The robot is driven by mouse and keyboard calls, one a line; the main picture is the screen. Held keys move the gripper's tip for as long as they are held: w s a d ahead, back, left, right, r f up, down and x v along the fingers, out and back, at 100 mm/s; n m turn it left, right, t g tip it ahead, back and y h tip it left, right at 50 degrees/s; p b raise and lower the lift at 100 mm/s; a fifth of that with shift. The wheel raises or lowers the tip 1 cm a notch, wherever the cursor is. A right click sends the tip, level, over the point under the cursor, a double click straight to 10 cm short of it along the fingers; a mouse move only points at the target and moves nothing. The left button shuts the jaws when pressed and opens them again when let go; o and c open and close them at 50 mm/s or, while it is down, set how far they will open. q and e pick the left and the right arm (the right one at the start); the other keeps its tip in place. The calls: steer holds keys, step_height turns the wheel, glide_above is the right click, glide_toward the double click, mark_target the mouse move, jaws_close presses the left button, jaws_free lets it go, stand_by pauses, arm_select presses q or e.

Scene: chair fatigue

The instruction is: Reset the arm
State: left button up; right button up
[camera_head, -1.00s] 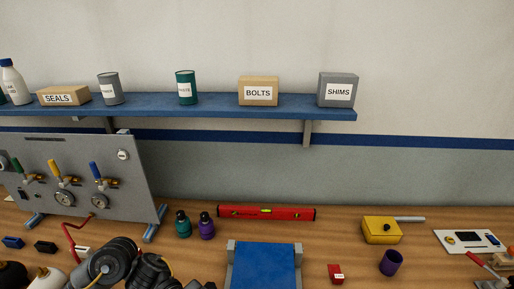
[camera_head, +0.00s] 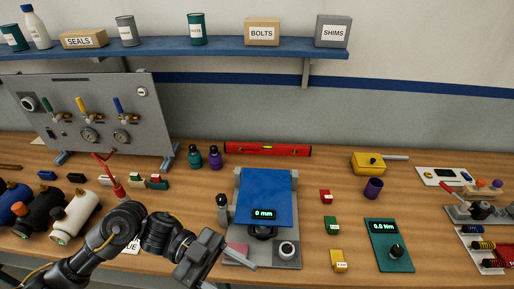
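My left arm comes in from the lower left, and its gripper (camera_head: 236,260) is over the front edge of the blue-topped test fixture (camera_head: 268,195). The fingers point right, beside a dark knob. I cannot tell if the fingers are open or shut; I see no object held in them. The fixture has a display reading "0 mm" and a round knob (camera_head: 287,250) at its front right. A pink block (camera_head: 236,249) lies partly behind the gripper. My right gripper is not in view.
A gauge panel (camera_head: 90,115) with coloured levers stands at the back left. Several cylinders (camera_head: 75,217) lie at the left. A teal meter (camera_head: 389,245) reads "0.0 Nm". Red, green and yellow small boxes (camera_head: 331,225) stand right of the fixture. A red level (camera_head: 267,149) lies behind.

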arm_select(q)
steer(key=w+d+f+n+t+y, duration=0.1)
steer(key=w+f+n+t, duration=0.1)
steer(key=w+n+t, duration=0.55)
steer(key=w+f+n+t+y, duration=0.1)
steer(key=w+f+n+t, duration=0.25)
steer(key=t, duration=0.65)
steer(key=s+a+f+n+t+y, duration=0.1)
steer(key=s+a+f+n+y, duration=0.1)
steer(key=a+f+n+y, duration=0.85)
steer(key=s+a+f+n+g+y, duration=0.1)
steer(key=s+a+f+g+y, duration=0.35)
steer(key=s+a, duration=0.7)
steer(key=s+d+f+g+h+b, duration=0.1)
steer(key=s+f+g+b, duration=0.15)
steer(key=f, duration=1.35)
steer(key=s+f+g+h+b, duration=0.1)
steer(key=f+b, duration=0.2)
steer(key=f, duration=1.3)
steer(key=s+a+f+b, duration=0.3)
steer(key=s+f+b, duration=0.1)
steer(key=s+f, duration=1.2)
step_height(320, 180, down, 4)
steer(key=shift+s+f+g+y, duration=0.2)
steer(key=shift+g+y, duration=0.1)
steer(key=shift+g, duration=0.15)
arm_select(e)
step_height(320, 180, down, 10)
